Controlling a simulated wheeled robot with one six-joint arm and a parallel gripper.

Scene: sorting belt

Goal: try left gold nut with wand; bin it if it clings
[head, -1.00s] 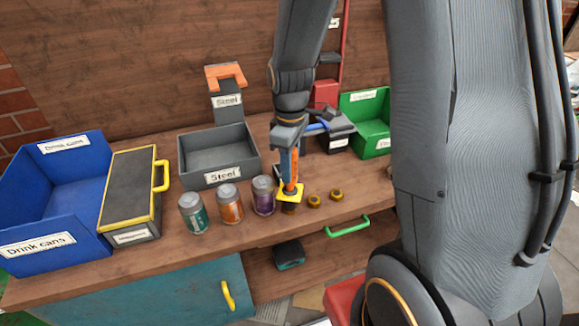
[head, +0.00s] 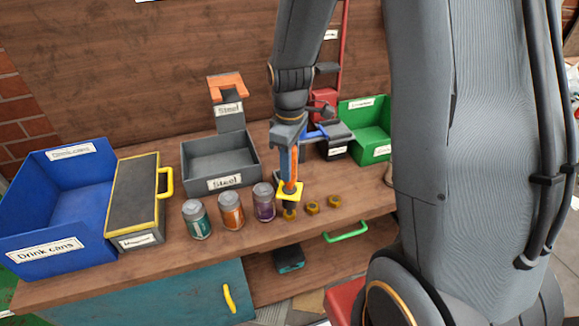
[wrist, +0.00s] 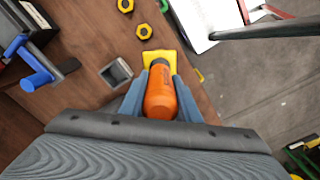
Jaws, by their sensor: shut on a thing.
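The middle gold nut (head: 312,208) and right gold nut (head: 334,201) lie to the right. In the wrist view the wand's orange handle (wrist: 160,97) is between the fingers; two nuts show, one nearer (wrist: 144,31), and the left nut is hidden.
A grey Steel bin (head: 200,176) stands behind the cans. Teal (head: 196,220), orange (head: 231,211) and purple (head: 264,203) cans stand left of the wand. A blue Drink cans bin (head: 45,256), a yellow-edged dark box (head: 137,205) and a green bin (head: 380,150) are also on the bench (head: 150,273).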

